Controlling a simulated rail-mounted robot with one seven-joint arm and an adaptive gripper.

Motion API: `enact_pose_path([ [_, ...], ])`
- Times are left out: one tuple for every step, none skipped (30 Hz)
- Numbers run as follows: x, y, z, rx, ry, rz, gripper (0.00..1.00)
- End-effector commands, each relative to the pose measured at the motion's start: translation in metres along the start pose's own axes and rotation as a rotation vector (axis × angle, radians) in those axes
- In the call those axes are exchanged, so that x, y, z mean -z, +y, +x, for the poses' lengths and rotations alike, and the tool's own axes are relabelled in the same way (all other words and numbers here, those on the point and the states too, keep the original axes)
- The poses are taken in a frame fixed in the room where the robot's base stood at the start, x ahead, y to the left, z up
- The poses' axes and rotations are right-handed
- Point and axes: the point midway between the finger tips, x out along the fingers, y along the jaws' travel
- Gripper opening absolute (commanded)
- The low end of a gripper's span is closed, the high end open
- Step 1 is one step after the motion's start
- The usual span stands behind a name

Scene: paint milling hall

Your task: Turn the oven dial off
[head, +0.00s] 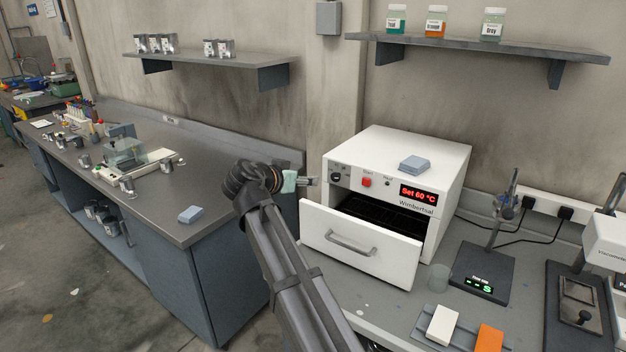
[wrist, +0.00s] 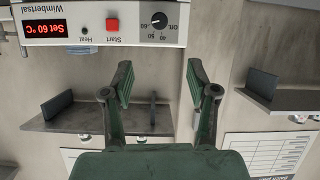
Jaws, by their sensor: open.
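The white oven (head: 395,160) stands on the grey bench, with a red display reading "Set 60 °C". Its small black dial (head: 336,177) is at the upper left of the front panel, left of the red Start button (head: 367,182). In the wrist view, which is upside down, the dial (wrist: 160,20) has marks for Off, 40, 50 and 60, and its pointer looks turned toward 60. My gripper (head: 308,181) is just left of the dial in the head view.
The oven's white front door (head: 360,245) with a handle stands open below the panel, showing a dark rack. Shelves (head: 480,46) hang above.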

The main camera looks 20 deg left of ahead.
Motion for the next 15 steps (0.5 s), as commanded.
enact_pose_path([
  [0.0, -0.001, 0.001, 0.002, -0.001, 0.033, 0.59],
  [0.0, -0.001, 0.001, 0.002, -0.001, 0.049, 0.59],
  [0.0, -0.001, 0.001, 0.002, -0.001, 0.065, 0.59],
  [0.001, -0.001, 0.002, 0.002, 0.0, 0.072, 0.59],
  [0.001, -0.001, 0.004, 0.001, 0.0, 0.077, 0.59],
  [0.001, -0.001, 0.006, 0.001, 0.0, 0.08, 0.59],
  [0.001, -0.001, 0.008, 0.001, 0.0, 0.081, 0.59],
  [0.002, -0.001, 0.011, 0.0, 0.0, 0.081, 0.59],
  [0.002, -0.001, 0.016, 0.0, 0.0, 0.08, 0.59],
  [0.003, -0.001, 0.02, 0.0, 0.0, 0.08, 0.59],
  [0.003, -0.001, 0.025, 0.0, 0.0, 0.08, 0.59],
  [0.002, -0.001, 0.031, -0.001, -0.001, 0.079, 0.59],
  [0.003, -0.001, 0.036, -0.001, -0.001, 0.078, 0.59],
  [0.003, -0.001, 0.042, -0.001, -0.001, 0.078, 0.59],
  [0.003, -0.001, 0.05, -0.001, -0.001, 0.078, 0.59],
])
